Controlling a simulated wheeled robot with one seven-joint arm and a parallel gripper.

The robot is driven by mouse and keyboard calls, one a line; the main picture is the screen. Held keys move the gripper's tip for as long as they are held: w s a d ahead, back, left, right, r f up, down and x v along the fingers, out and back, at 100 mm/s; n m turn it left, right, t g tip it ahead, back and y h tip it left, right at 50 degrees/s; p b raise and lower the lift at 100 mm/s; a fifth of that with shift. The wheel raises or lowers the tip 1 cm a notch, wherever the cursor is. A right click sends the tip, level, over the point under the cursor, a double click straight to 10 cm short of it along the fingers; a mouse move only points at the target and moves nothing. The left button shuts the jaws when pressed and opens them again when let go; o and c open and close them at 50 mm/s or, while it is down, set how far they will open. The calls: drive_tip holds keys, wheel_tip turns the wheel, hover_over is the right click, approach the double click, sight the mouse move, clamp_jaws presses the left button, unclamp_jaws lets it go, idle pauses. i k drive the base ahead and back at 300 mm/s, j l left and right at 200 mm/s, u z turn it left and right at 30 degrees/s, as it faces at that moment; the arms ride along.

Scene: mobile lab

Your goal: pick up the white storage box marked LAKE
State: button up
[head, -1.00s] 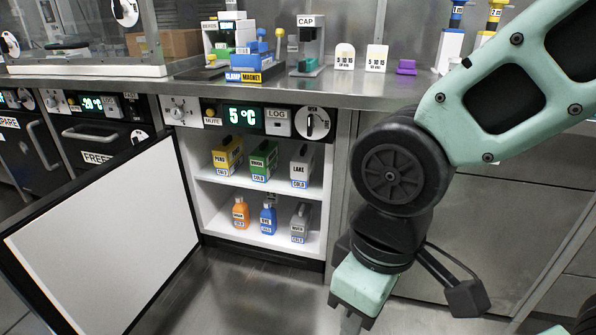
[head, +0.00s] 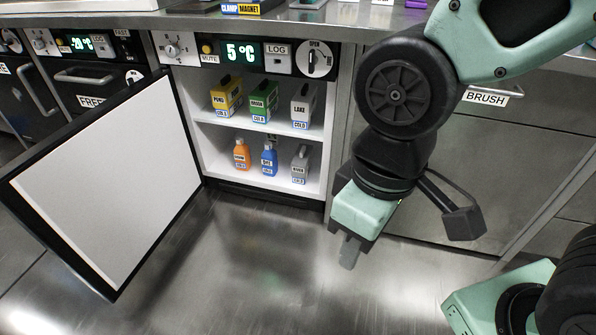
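The white storage box marked LAKE (head: 301,106) stands upright on the upper shelf of the open cold cabinet, at the right end of its row. A green box (head: 262,98) stands to its left, with a yellow box (head: 226,95) marked POND further left. My gripper (head: 349,252) hangs pointing down in front of the cabinet's right side, lower than the LAKE box and apart from it. Its fingers are seen edge-on, so I cannot tell whether they are open or shut. Nothing shows hanging from it.
The lower shelf holds an orange bottle (head: 241,154), a blue bottle (head: 269,160) and a grey container (head: 300,164). The cabinet door (head: 110,190) stands wide open to the left. A drawer front marked BRUSH (head: 486,97) is at right. The floor (head: 240,270) in front is clear.

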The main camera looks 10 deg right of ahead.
sight(303, 104)
drive_tip(key=i+l+u, duration=0.2)
drive_tip(key=i+l, duration=0.55)
drive_tip(key=i, duration=0.05)
